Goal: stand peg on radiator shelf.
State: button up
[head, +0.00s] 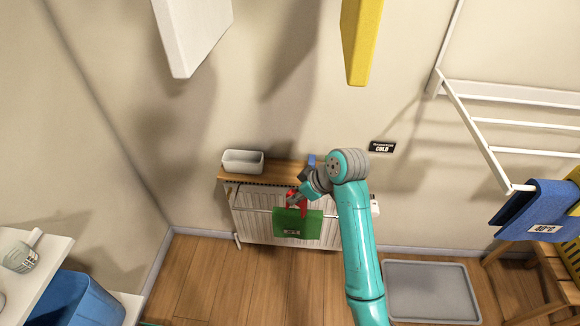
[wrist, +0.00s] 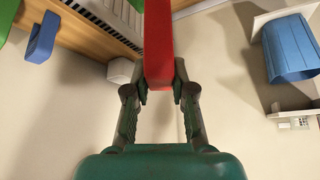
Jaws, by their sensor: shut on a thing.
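The red peg (wrist: 158,45) is held between the two fingertips of my gripper (wrist: 160,90) in the wrist view. In the head view the peg (head: 302,206) shows as a small red shape at my gripper (head: 294,197), partly hidden by it. The wooden radiator shelf (head: 278,171) runs above the white radiator against the wall, with its right part hidden behind my arm. My gripper appears in front of the shelf, over the green cloth. A strip of the shelf (wrist: 85,40) shows at the upper left of the wrist view.
A white tub (head: 243,161) stands on the shelf's left end. A small blue object (head: 311,160) is near my arm. A green cloth (head: 297,224) hangs at the radiator. A grey tray (head: 430,290) lies on the floor at right, near a drying rack (head: 480,130).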

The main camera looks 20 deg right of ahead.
aim_at(277, 169)
jog(key=i, duration=0.85)
